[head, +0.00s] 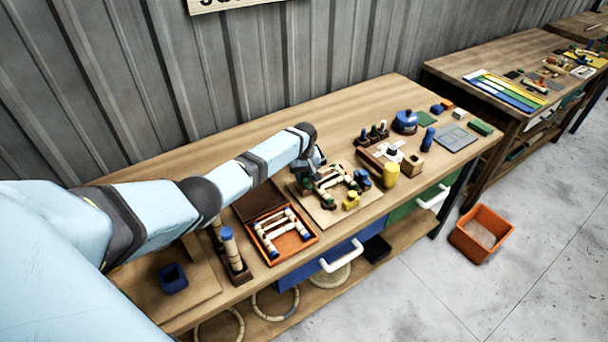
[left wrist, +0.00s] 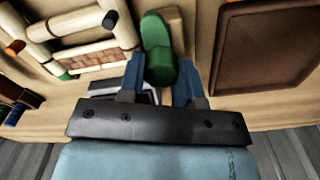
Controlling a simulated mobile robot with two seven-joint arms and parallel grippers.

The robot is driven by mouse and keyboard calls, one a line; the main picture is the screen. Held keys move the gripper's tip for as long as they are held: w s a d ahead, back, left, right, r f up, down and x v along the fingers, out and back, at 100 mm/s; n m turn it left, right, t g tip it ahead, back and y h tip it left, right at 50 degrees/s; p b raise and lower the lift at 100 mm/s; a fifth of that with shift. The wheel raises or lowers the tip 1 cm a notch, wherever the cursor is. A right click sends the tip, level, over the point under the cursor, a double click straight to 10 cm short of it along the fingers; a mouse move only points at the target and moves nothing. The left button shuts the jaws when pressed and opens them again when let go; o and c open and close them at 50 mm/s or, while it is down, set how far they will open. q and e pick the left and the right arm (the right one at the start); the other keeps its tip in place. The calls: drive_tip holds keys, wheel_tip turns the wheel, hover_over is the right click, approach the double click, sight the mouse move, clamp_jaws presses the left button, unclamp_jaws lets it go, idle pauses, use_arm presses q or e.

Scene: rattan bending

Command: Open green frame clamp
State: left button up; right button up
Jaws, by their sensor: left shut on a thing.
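The green frame clamp (left wrist: 158,48) is a rounded green piece on a light wooden block, beside the rattan frame (left wrist: 92,42). My left gripper (left wrist: 160,75) has its two fingers on either side of the clamp's near end and is shut on it. In the head view my left gripper (head: 314,163) is at the far left corner of the board (head: 309,205) that carries the frame, and it mostly hides the clamp. Blue (head: 362,179) and yellow (head: 351,200) clamps stand at the frame's right side. My right gripper is out of view.
A yellow cylinder (head: 391,175) and wooden blocks stand to the right. The wall (head: 240,75) is behind; the tabletop between is mostly clear.

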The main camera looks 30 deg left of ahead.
sight(304, 174)
use_arm(q)
drive_tip(key=shift+w+a+r, duration=0.1)
drive_tip(key=shift+w+r, duration=0.05)
drive_tip(key=o, duration=0.9)
wheel_tip(304, 174, up, 14)
drive_tip(key=shift+f+b, duration=0.15)
drive_tip(key=shift+b, duration=0.7)
